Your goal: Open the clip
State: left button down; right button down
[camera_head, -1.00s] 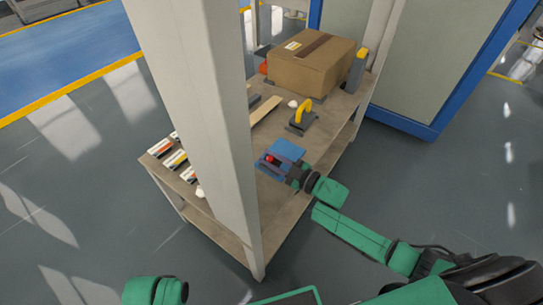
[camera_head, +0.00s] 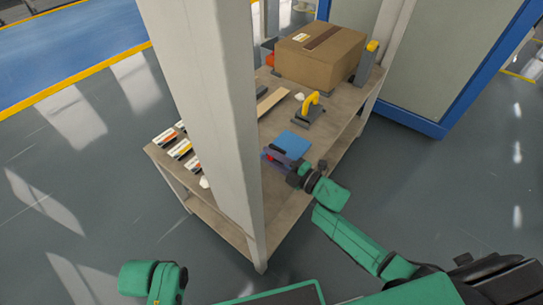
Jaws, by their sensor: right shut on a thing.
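My right gripper (camera_head: 270,157) is over the table's near right part, beside a flat blue plate (camera_head: 294,143). It is shut on a small red part (camera_head: 268,158), mostly hidden by the fingers; I cannot tell whether this is the clip. A grey clamp-like tool with a yellow handle (camera_head: 311,104) stands upright behind the blue plate, apart from my gripper. My left arm shows at the bottom left, but its gripper is out of view.
A grey-white post (camera_head: 208,120) rises in front of the table (camera_head: 277,121) and hides part of it. A cardboard box (camera_head: 318,56) stands at the back. Several small labelled boxes (camera_head: 180,149) lie at the left. A wooden strip (camera_head: 272,101) lies behind the blue plate.

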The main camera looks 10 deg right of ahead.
jog(key=shift+f, duration=0.1)
pick_arm(q)
jog(key=shift+w+r, duration=0.1)
jog(key=shift+r, duration=0.15)
pick_arm(e)
jog(key=c, duration=0.7)
grip_release()
jog(key=shift+s, duration=0.1)
jog(key=shift+s+d, duration=0.25)
jog(key=shift+s, duration=0.05)
pick_arm(q)
jog(key=f, duration=0.1)
jog(key=f+p, duration=0.1)
jog(key=f, duration=0.1)
jog(key=s+a+f+p, duration=0.1)
jog(key=f, duration=0.1)
jog(key=shift+f, duration=0.25)
pick_arm(e)
jog(key=v, duration=1.3)
jog(key=shift+s+d, duration=0.15)
jog(key=shift+s, duration=0.1)
